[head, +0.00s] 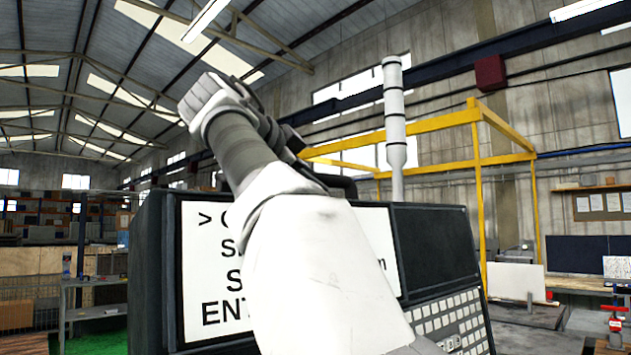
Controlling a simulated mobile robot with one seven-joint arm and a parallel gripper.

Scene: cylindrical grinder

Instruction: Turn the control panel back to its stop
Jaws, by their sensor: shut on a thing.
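The control panel (155,265) is a dark box close in front of me. It has a white screen (200,285) with large black text and a sloping keypad (450,322) at lower right. A dark handle (343,184) rises from its top edge. My white and grey arm crosses in front of the screen and hides much of its text. My gripper (292,142) is bent over behind the wrist, at the panel's top edge by the handle. It is shut on the handle; the fingertips are mostly hidden by my arm.
A white segmented column (394,130) stands behind the panel. A yellow frame (477,180) stands behind it to the right. A workbench with a red-topped tool (617,325) is at far right. Shelving and benches lie at far left, with open floor between.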

